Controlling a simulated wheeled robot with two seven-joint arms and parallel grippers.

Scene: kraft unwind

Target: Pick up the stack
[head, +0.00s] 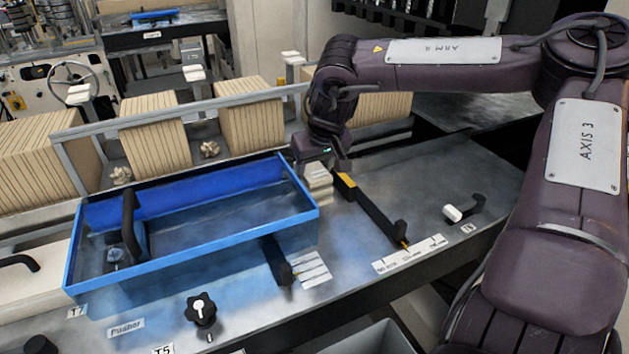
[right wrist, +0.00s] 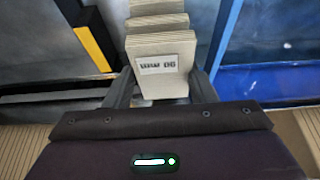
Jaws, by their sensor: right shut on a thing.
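The stack (head: 319,190) is a small pile of pale cream pieces at the right end of the blue tray. In the right wrist view the stack (right wrist: 158,55) shows a white label with dark print. My right gripper (head: 322,160) is over the stack from above in the head view. In the right wrist view my right gripper (right wrist: 163,88) has one dark finger on each side of the stack and is shut on it. The stack's underside is hidden, so I cannot tell whether it touches the table. My left gripper is not in view.
The blue tray (head: 200,248) with a black handle stands left of the stack. A black guide bar with a yellow block (head: 347,181) lies close on the right. Several rows of upright kraft pieces (head: 155,130) stand behind a grey rail. Bare metal table (head: 440,185) lies to the right.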

